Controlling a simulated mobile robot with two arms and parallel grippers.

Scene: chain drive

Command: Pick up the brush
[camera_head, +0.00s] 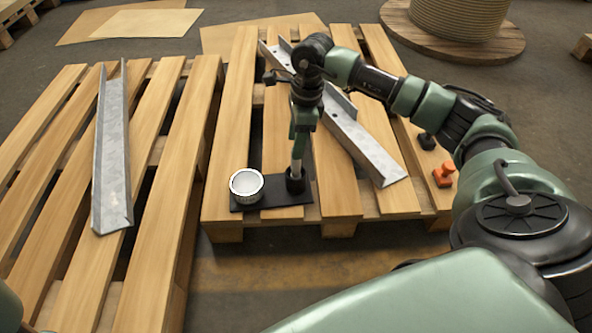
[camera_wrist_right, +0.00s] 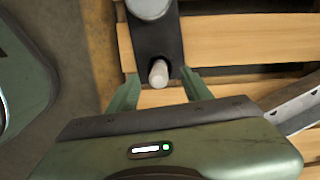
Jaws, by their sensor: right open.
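The brush (camera_head: 297,157) stands upright in a black cup (camera_head: 296,182) on a black mat (camera_head: 273,207) on the right pallet. Its pale grey handle points up, and its lower end is hidden in the cup. My right gripper (camera_head: 300,135) points down over the brush and is open. In the right wrist view the handle's end (camera_wrist_right: 159,72) shows between the tips of my right gripper (camera_wrist_right: 160,78), with space on both sides. My left gripper is not in view.
A round tin (camera_head: 246,184) with a whitish top stands left of the cup on the mat. Metal channels lie on the left pallet (camera_head: 111,160) and right pallet (camera_head: 365,150). An orange part (camera_head: 443,174) and a black part (camera_head: 427,141) are at the right.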

